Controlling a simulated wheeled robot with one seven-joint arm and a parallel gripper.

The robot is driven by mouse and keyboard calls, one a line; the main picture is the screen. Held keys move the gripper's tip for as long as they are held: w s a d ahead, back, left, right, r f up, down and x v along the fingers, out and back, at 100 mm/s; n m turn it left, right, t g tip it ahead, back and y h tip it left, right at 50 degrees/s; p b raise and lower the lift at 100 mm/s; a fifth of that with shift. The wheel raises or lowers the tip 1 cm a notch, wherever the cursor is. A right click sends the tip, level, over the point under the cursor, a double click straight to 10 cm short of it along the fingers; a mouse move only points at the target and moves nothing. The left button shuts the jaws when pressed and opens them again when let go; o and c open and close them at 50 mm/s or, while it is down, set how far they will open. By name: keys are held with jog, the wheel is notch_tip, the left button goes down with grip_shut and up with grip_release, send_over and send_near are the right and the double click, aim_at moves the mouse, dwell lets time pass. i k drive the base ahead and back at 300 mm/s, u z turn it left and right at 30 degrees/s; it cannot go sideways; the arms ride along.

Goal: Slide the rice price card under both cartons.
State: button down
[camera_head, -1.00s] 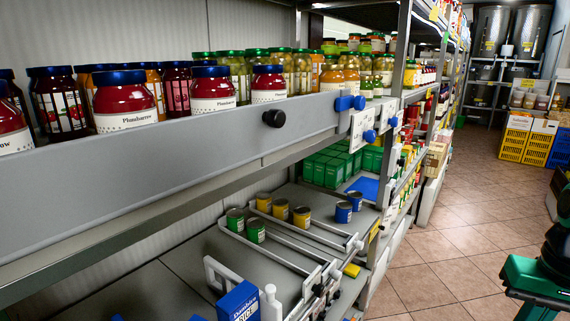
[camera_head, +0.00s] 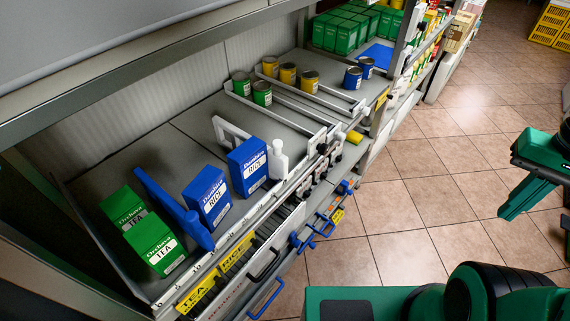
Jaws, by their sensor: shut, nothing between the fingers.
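Two blue rice cartons stand upright on the lower shelf in the head view, the left one (camera_head: 208,197) and the right one (camera_head: 248,168), with a small gap between them. The yellow rice price card (camera_head: 237,252) sits on the rail at the shelf's front edge. It lies roughly in front of the left carton; the rail in front of the right carton shows no yellow card. My gripper cannot be made out; only green and black parts of my body show at the right and bottom.
A yellow tea card (camera_head: 196,296) is left of the rice card, below green tea cartons (camera_head: 155,247). A blue divider (camera_head: 172,207) separates tea from rice. A white bottle-shaped piece (camera_head: 278,161) stands right of the right carton. Blue handles (camera_head: 267,298) stick out below the rail.

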aim_at(226, 262)
jog(key=u, duration=1.3)
